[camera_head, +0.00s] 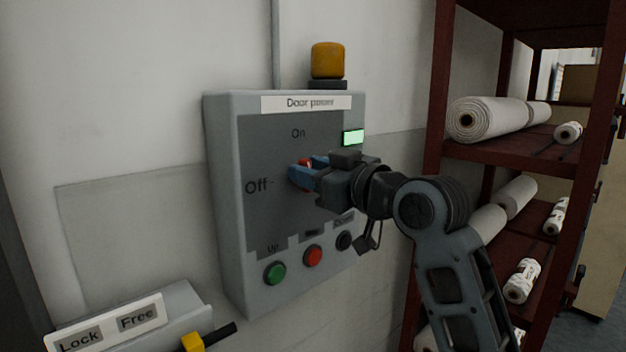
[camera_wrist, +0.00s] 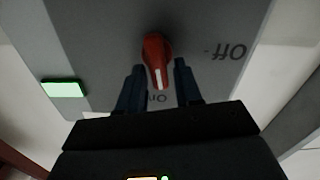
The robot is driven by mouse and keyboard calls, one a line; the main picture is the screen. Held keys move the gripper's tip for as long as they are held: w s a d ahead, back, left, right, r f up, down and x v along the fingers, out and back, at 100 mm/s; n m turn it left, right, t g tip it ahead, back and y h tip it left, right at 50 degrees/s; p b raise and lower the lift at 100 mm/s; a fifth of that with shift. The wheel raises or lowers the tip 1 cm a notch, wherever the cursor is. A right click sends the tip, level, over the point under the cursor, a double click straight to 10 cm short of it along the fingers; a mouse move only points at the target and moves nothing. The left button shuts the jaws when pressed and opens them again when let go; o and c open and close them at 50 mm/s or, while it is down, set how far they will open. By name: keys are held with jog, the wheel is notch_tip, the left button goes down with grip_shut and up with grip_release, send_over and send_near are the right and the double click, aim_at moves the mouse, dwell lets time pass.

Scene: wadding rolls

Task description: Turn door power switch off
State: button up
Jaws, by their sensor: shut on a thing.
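The door power panel (camera_head: 222,150) is a grey box on the wall, with On at the top and Off at the left of its switch. The red rotary switch (camera_wrist: 155,50) has a white pointer mark, which points towards On in the wrist view. In the camera_head view, only bits of the red switch (camera_head: 305,162) show behind the fingers. My gripper (camera_head: 303,174) is at the switch, its blue fingers on either side of the knob. It is shut on the switch; the wrist view also shows both fingers (camera_wrist: 158,76) flanking it.
A green lamp (camera_head: 353,137) is lit on the panel. Green (camera_head: 275,273), red (camera_head: 313,256) and black (camera_head: 345,240) buttons sit below. An amber beacon (camera_head: 327,61) stands above. A Lock/Free box (camera_head: 190,300) is at lower left. A shelf (camera_head: 440,100) with rolls stands close on the right.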

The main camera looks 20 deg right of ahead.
jog(key=n+b, duration=0.3)
jog(key=n, duration=0.1)
jog(key=f+n+b, duration=0.1)
jog(key=n+b, duration=0.3)
jog(key=a+n+b, duration=0.1)
jog(key=n+b, duration=0.2)
jog(key=shift+s+a+f+n, duration=0.1)
jog(key=shift+s+f+n, duration=0.1)
jog(key=shift+f+n, duration=0.2)
jog(key=shift+f+n+b, duration=0.15)
jog(key=shift+n+b, duration=1.5)
jog(key=shift+n, duration=0.25)
jog(key=o, duration=0.8)
jog(key=shift+c, duration=0.2)
jog(key=shift+s, duration=0.15)
